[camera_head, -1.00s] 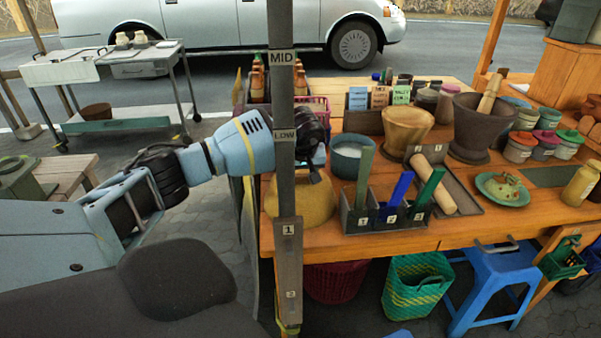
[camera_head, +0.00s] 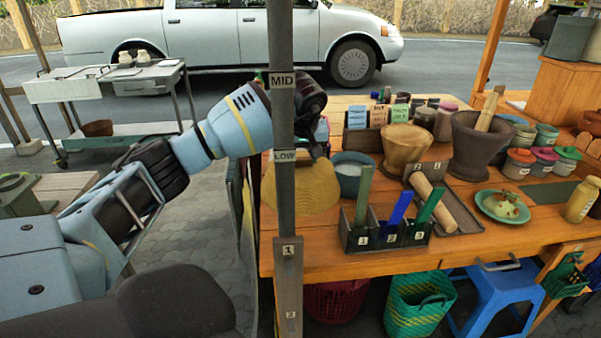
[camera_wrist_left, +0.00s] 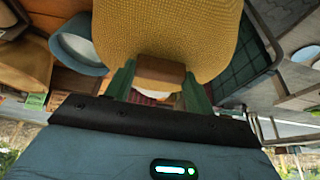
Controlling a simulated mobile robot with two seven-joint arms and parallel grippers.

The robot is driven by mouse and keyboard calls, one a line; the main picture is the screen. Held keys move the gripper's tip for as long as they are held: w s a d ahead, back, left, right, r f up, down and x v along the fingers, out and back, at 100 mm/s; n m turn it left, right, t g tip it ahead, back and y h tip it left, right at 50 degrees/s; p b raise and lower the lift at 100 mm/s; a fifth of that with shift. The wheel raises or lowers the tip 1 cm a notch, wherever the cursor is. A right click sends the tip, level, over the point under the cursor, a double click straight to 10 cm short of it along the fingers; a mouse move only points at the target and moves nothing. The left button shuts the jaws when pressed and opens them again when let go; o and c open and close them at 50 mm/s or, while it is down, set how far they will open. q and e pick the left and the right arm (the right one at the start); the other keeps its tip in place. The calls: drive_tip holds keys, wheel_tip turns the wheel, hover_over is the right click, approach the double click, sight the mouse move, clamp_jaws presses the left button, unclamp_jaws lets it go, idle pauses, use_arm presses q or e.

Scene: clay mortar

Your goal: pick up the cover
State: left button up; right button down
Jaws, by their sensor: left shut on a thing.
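The cover (camera_head: 306,187) is a yellow woven dome near the left end of the wooden table, partly hidden by the grey post. In the left wrist view the cover (camera_wrist_left: 168,30) fills the upper middle, with a brown wooden handle (camera_wrist_left: 160,70). My left gripper (camera_head: 320,150) reaches down from above the cover; its fingertips are hard to see there. In the left wrist view my left gripper's green fingers (camera_wrist_left: 160,84) are shut on the handle, one on each side. The cover appears raised off the tabletop. My right gripper is not in view.
The grey post (camera_head: 285,130) stands in front of my left arm and the cover. A blue-grey bowl (camera_head: 352,177) and a holder with numbered slots (camera_head: 388,237) stand close to the cover's right.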

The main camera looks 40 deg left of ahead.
use_arm(q)
wheel_tip(320, 180, up, 17)
drive_tip(key=p, duration=0.1)
drive_tip(key=shift+f, duration=0.15)
